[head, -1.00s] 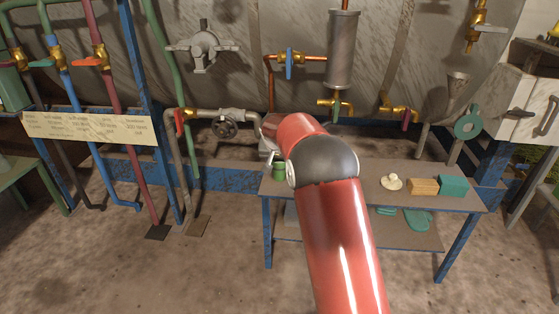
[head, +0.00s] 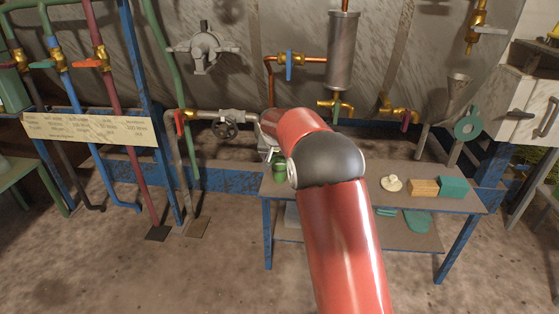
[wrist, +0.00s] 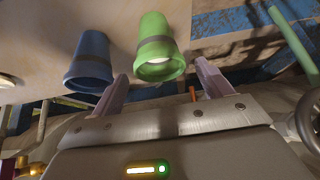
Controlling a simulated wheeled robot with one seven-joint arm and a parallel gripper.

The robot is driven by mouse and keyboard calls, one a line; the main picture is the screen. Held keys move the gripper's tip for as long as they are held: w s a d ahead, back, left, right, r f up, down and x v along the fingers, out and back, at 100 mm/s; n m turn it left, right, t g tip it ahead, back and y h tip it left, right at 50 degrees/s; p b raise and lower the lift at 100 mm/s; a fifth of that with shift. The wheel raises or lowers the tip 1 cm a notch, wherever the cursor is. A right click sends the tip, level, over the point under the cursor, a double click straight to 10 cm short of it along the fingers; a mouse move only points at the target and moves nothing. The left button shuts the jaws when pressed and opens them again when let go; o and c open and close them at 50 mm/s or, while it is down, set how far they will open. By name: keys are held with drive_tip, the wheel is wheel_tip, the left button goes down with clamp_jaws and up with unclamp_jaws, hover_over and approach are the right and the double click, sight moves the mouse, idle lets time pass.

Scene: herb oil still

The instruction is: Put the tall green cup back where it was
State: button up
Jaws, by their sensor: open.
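The green cup (wrist: 161,50) with a dark band shows in the wrist view, its round mouth facing the camera. A blue cup (wrist: 90,62) with a dark band stands to its left. My gripper (wrist: 162,72) is open, with one finger on each side of the green cup in the picture. I cannot tell whether either finger touches it. In the head view a green cup (head: 279,169) shows at the left end of the small table, partly beside my red arm. My arm hides the blue cup and most of my gripper there.
The table (head: 372,174) also holds a cream-coloured item (head: 391,184), a tan block (head: 424,187) and a teal block (head: 453,187) at its right. Pipes and a valve wheel (head: 225,130) are close behind my gripper. The floor in front is clear.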

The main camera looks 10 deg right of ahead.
drive_tip(key=s+r, duration=1.3)
drive_tip(key=s+r+n+y, duration=0.1)
drive_tip(key=s+r+n, duration=0.1)
drive_tip(key=s, duration=1.3)
drive_tip(key=s+f, duration=0.3)
drive_tip(key=s, duration=0.7)
drive_tip(key=s+f+n+y, duration=0.1)
drive_tip(key=s+f, duration=0.2)
drive_tip(key=s, duration=0.6)
drive_tip(key=shift+s+d+n+g, duration=0.2)
drive_tip(key=shift+s+n+g, duration=0.1)
drive_tip(key=shift+s, duration=0.05)
wheel_tip(320, 180, up, 6)
drive_tip(key=p, duration=0.6)
drive_tip(key=shift+f, duration=0.15)
